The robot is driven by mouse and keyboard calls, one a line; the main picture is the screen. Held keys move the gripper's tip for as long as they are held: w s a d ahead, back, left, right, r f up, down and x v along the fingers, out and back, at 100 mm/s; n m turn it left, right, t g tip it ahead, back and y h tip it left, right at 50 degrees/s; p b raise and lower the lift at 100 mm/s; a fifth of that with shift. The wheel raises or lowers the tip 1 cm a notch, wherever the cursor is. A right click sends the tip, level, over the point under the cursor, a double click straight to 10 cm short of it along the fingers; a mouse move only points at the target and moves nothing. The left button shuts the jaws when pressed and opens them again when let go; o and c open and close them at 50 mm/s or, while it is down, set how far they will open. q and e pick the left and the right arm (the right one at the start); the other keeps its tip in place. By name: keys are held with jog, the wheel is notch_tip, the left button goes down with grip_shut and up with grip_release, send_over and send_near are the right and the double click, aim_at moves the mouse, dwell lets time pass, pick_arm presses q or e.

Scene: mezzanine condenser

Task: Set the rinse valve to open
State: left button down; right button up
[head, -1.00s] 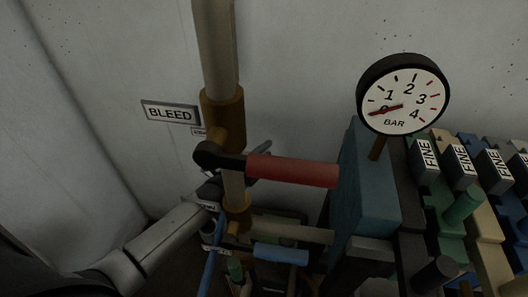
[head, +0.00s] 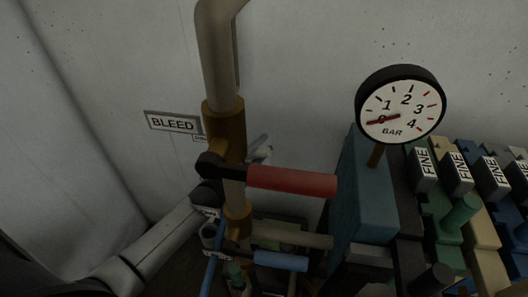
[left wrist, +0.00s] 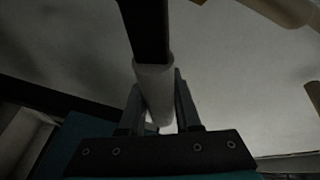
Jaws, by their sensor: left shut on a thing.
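In the left wrist view my left gripper (left wrist: 157,108) is shut on a pale, round handle sleeve (left wrist: 154,82) at the end of a black lever (left wrist: 147,28). One finger lies on each side of the sleeve. In the head view my left arm (head: 165,238) reaches in from the left and passes behind the upright pipe, which hides most of the gripper and the gripped handle. A small pale piece (head: 258,152) shows just right of the pipe; I cannot tell whether it is gripper or handle. No rinse label is readable.
A red lever handle (head: 292,181) points right in front of the tan pipe (head: 216,50). A blue handle (head: 281,261) is below it. A BLEED sign (head: 173,122) is on the wall. A pressure gauge (head: 400,105) and several FINE-labelled blocks (head: 458,166) stand at right.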

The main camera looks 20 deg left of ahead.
pick_arm(q)
jog(key=s+a+r+n+t+y, duration=0.1)
jog(key=a+r+n+t, duration=0.3)
jog(key=n, duration=0.7)
jog(key=shift+s+a+r+y, duration=0.3)
jog(key=shift+a+r+y, duration=0.1)
jog(key=shift+a+r, duration=0.85)
jog(key=c, duration=0.6)
grip_release()
jog(key=shift+r, duration=0.1)
